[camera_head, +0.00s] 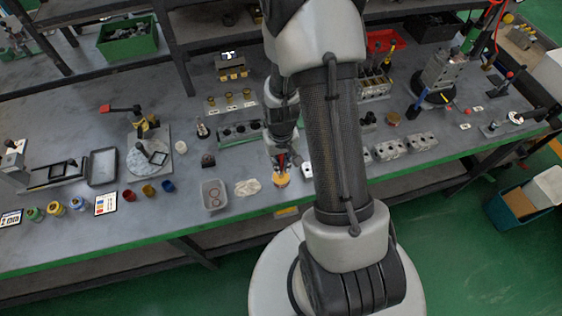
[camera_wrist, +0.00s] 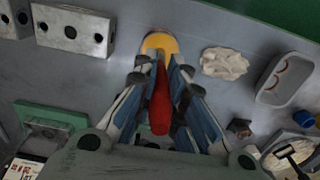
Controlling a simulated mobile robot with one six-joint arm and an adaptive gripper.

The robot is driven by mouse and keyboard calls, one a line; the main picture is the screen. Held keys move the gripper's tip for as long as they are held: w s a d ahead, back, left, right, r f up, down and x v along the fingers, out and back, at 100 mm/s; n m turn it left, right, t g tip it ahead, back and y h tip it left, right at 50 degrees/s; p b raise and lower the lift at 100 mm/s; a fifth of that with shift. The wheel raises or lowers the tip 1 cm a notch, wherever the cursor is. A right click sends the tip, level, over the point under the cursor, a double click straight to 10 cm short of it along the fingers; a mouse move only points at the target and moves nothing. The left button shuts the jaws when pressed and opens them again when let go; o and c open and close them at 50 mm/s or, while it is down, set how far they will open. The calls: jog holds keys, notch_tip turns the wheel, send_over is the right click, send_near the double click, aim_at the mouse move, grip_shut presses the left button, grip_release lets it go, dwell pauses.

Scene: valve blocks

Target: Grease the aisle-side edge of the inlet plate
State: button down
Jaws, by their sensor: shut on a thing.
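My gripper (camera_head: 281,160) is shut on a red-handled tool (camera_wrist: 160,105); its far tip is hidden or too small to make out. The tool points down at a round yellow-orange tin (camera_wrist: 159,42), which stands near the table's front edge in the head view (camera_head: 282,182). I cannot tell whether the tip touches the tin's contents. A grey metal block with holes (camera_wrist: 70,29) lies left of the tin in the wrist view. Similar blocks (camera_head: 390,150) stand right of my arm in the head view. I cannot tell which part is the inlet plate.
A crumpled pale cloth (camera_head: 247,187) and a grey tray with rings (camera_head: 213,195) lie left of the tin. A green fixture (camera_head: 240,132) stands behind. The green table edge (camera_head: 130,240) is in front. My arm hides part of the table.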

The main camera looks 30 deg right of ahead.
jog(key=shift+s, duration=0.1)
jog(key=shift+r+p, duration=2.65)
jog(key=shift+r, duration=0.85)
